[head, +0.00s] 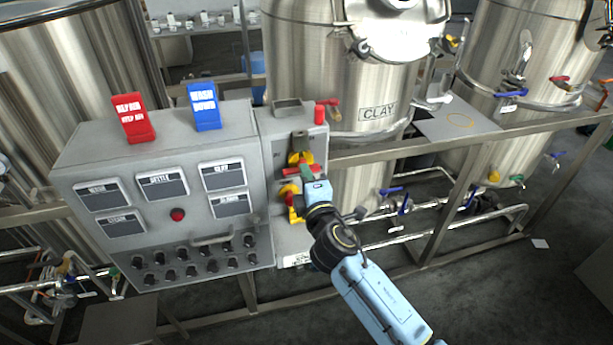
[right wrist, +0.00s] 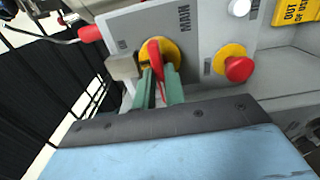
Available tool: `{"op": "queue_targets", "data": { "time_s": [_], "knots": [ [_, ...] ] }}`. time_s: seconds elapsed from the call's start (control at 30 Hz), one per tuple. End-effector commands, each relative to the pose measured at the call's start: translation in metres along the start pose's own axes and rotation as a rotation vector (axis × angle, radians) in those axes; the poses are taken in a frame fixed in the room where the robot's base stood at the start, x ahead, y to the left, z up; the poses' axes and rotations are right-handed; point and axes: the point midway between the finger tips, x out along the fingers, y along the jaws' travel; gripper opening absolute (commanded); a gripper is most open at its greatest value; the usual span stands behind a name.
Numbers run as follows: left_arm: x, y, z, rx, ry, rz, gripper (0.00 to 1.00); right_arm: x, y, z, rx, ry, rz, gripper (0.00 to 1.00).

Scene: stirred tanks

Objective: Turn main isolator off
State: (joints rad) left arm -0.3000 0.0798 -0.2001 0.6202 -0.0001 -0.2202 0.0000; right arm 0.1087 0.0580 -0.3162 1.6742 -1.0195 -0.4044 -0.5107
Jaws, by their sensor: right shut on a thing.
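The main isolator is a red handle on a yellow disc (head: 301,157) on the grey switch box (head: 293,139) right of the sloped control panel. In the right wrist view the red handle (right wrist: 156,58) stands on its yellow disc beside the printed word MAIN. My right gripper (head: 304,174) has its green fingers (right wrist: 158,84) on either side of this handle and is shut on it. The fingers and arm partly hide the handle in the head view. I cannot read the handle's exact setting. My left gripper is not in view.
A red mushroom button on a yellow disc (right wrist: 238,68) sits close beside the isolator. The control panel (head: 72,165) carries red and blue signs, several labels and knobs. Steel tanks (head: 330,70) and a rail (head: 480,137) with pipes and valves stand behind and right.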

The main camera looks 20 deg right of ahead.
Motion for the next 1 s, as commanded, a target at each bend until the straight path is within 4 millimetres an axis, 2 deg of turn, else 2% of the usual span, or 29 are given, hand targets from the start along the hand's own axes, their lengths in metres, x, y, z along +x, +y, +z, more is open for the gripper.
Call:
{"op": "queue_targets", "data": {
  "time_s": [0.13, 0.17, 0.3, 0.67, 0.87, 1.0],
  "knots": [
    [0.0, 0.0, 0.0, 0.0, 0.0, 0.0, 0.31, 0.0, 0.0, 0.0, -0.004, 0.0, 0.0, 0.0],
    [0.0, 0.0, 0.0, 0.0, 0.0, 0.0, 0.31, 0.0, 0.0, 0.0, -0.004, 0.0, 0.0, 0.16],
    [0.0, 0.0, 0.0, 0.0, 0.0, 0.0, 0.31, 0.0, 0.0, 0.0, -0.002, 0.0, 0.0, 0.34],
    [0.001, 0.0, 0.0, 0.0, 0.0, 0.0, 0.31, -0.004, 0.0, 0.0, 0.0, 0.0, 0.0, 0.34],
    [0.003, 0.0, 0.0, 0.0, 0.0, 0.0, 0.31, -0.033, -0.002, 0.0, 0.0, 0.001, -0.001, 0.34],
    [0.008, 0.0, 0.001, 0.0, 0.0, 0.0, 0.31, -0.065, -0.003, 0.0, 0.001, 0.001, -0.002, 0.34]
  ]
}}
